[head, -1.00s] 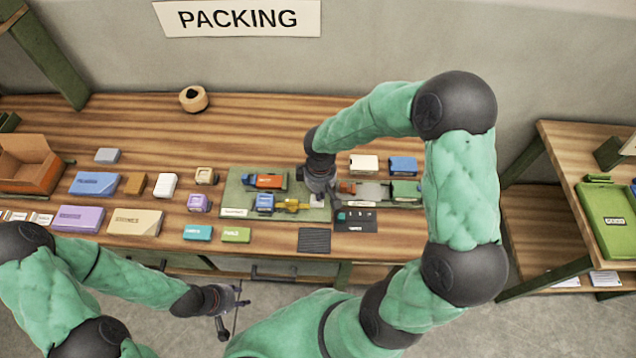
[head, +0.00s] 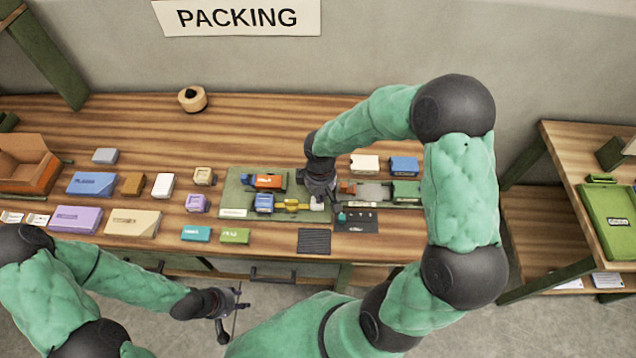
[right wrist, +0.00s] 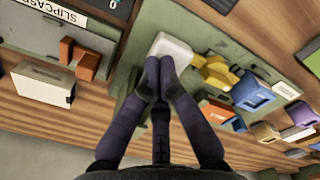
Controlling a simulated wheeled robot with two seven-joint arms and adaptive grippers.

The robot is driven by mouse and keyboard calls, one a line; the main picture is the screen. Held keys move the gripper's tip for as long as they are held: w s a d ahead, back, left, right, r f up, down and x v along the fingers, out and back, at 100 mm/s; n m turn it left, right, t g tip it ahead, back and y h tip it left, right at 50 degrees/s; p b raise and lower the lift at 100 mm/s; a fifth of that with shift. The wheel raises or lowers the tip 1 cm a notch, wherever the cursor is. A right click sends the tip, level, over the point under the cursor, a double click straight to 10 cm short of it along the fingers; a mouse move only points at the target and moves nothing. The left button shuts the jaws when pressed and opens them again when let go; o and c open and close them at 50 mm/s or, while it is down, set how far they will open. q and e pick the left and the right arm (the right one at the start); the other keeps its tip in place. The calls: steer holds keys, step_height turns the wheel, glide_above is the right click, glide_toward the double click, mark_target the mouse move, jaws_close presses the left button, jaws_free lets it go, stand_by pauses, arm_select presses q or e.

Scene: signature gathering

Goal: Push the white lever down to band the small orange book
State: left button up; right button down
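The white lever (right wrist: 172,48) is a pale block just beyond my right fingertips in the right wrist view. In the head view it is a small white patch (head: 317,206) below my right gripper (head: 322,196). My right gripper (right wrist: 160,78) has its two fingertips together at the lever's near edge, with nothing visible between them. An orange book (head: 268,181) lies on the green station board (head: 234,190), left of the right gripper. It seems to show also in the right wrist view (right wrist: 216,112). My left gripper (head: 232,312) is open and empty in front of the table.
A yellow part (head: 292,204) and a blue item (head: 264,203) sit beside the lever on the board. A dark tray (head: 358,226) and a ribbed black pad (head: 314,241) lie near the front edge. Several books fill the left side. The table's back strip is mostly clear.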

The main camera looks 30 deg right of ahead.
steer(key=shift+f+b, duration=0.75)
steer(key=shift+f, duration=0.2)
stand_by(0.6)
steer(key=shift+r+p, duration=3.5)
steer(key=shift+r, duration=1.1)
steer(key=shift+f, duration=0.1)
